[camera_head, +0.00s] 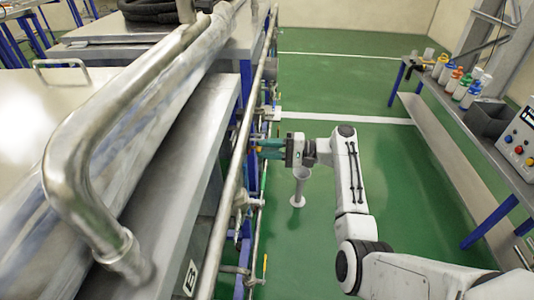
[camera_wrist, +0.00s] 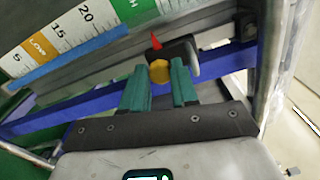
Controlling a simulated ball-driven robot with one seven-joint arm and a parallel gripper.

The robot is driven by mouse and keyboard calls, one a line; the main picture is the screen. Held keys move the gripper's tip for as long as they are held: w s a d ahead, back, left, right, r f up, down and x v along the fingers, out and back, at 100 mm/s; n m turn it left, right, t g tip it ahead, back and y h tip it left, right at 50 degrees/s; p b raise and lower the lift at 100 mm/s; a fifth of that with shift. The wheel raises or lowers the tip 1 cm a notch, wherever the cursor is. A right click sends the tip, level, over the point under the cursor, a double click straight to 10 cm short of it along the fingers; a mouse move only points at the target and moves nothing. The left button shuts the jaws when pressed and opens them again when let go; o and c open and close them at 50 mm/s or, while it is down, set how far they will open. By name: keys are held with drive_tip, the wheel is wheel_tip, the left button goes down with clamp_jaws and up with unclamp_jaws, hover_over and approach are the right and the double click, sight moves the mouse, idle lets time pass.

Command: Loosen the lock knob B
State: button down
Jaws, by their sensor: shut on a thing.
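In the wrist view, my gripper (camera_wrist: 160,86) has its two teal fingers on either side of a small yellow knob (camera_wrist: 159,71), closed on it. The knob sits in front of a black clamp-like part (camera_wrist: 183,52) with a red pointed tip (camera_wrist: 156,42). No letter is readable on the knob, so I cannot tell from its face that it is B. In the head view, my gripper (camera_head: 264,147) reaches left to the side of the steel machine; its fingertips and the knob are partly hidden among the fittings there.
A numbered scale (camera_wrist: 72,32) and a blue bar (camera_wrist: 70,117) lie beside the knob. A bench (camera_head: 465,120) with bottles stands right.

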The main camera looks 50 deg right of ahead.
drive_tip(key=shift+f+n+b, duration=0.2)
drive_tip(key=shift+n+b, duration=3)
drive_tip(key=shift+n, duration=0.7)
drive_tip(key=shift+r+n, duration=0.1)
drive_tip(key=shift+n, duration=0.2)
drive_tip(key=c, duration=0.9)
unclamp_jaws()
drive_tip(key=shift+o, duration=0.2)
drive_tip(key=shift+d, duration=0.1)
